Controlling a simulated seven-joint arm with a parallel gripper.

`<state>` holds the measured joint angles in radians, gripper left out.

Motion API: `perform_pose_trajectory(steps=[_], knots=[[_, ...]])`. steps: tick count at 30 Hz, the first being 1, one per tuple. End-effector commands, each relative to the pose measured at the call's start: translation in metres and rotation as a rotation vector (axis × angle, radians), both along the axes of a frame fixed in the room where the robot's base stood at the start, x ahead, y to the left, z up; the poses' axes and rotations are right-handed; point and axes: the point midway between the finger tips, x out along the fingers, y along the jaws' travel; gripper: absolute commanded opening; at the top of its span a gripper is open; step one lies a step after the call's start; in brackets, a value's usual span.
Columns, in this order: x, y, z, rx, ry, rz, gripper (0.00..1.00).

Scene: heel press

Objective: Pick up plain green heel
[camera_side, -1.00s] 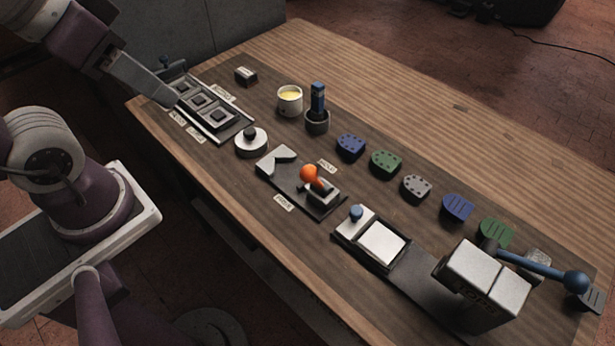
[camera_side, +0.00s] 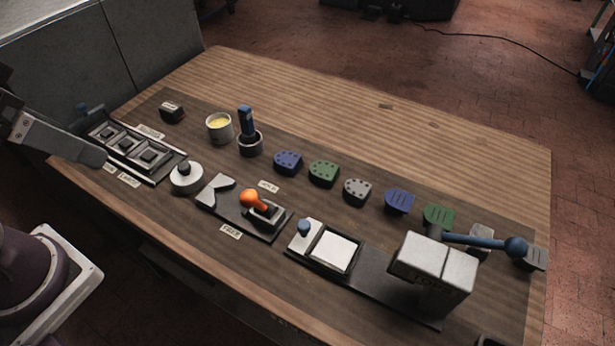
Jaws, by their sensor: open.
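Two green heels lie in the row on the dark mat. One green heel (camera_side: 323,173) has dark dots on top and sits between a blue dotted heel and a grey dotted heel. The other green heel (camera_side: 438,215) has dark lines across it and sits right of a blue lined heel, behind the press lever. Neither top looks wholly bare. My gripper (camera_side: 98,156) is at the far left, beside the tray of square blocks and far from both green heels. It is open, only partly in view, and I see nothing held in it.
The press (camera_side: 434,262) with its blue-knobbed lever (camera_side: 475,241) stands at the right front, near the lined green heel. An orange-knobbed fixture (camera_side: 262,210), a yellow-filled cup (camera_side: 219,127) and a blue-handled tool (camera_side: 246,122) stand left of the heels. Bare wood lies behind the row.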

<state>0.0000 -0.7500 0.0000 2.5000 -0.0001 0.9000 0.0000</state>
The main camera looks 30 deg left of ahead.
Motion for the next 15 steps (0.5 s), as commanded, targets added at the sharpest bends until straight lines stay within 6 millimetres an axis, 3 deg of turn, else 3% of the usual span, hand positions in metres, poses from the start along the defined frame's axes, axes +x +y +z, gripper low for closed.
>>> perform_pose_trajectory(steps=[4,7,11,15], knots=[[0.008,-0.002,0.004,0.008,0.011,-0.03,0.79],[0.047,-0.012,0.017,0.041,0.057,-0.169,0.79],[0.133,-0.037,0.018,0.087,0.124,-0.467,0.79],[0.229,-0.067,-0.02,0.107,0.161,-0.796,0.79]])
